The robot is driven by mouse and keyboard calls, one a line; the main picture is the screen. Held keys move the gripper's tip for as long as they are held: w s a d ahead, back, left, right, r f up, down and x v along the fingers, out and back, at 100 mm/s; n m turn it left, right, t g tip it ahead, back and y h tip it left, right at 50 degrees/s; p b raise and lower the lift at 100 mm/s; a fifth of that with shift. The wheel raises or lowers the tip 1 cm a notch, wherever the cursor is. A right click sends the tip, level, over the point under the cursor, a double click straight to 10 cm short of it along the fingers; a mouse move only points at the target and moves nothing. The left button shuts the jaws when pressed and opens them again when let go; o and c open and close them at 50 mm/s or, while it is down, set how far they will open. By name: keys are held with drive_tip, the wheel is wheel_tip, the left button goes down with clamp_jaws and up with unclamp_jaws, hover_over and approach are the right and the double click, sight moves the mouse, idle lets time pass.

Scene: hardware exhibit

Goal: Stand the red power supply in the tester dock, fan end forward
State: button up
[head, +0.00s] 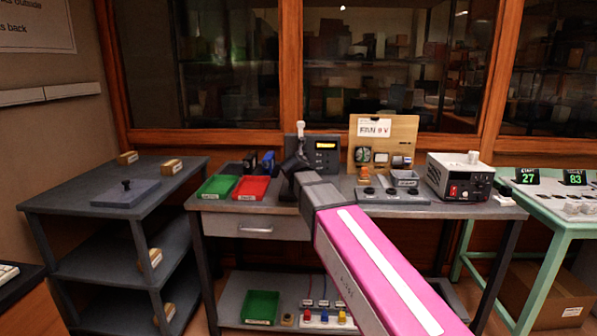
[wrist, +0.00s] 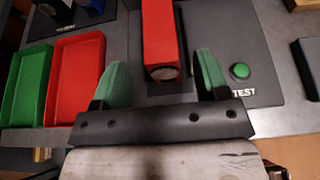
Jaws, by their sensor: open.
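The red power supply (wrist: 160,32) is in the wrist view, on the dark tester dock (wrist: 262,60), with a round grey fan-like face on the end toward my gripper. My gripper (wrist: 162,80) is open. Its green fingers are on either side of that near end, with a visible gap on each side. I cannot tell whether the supply is fully seated. In the head view my arm hides the supply; the tester (head: 326,152) with its yellow display shows behind my gripper (head: 296,160).
A green tray (wrist: 25,85) and a red tray (wrist: 78,85) lie left of the dock. A green TEST button (wrist: 240,71) is close to the right finger. Black (head: 250,161) and blue (head: 268,161) units stand behind the trays. A bench power unit (head: 460,178) stands at the right.

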drive_tip(key=v, duration=0.5)
drive_tip(key=shift+s+r, duration=0.15)
drive_tip(key=shift+s, duration=0.1)
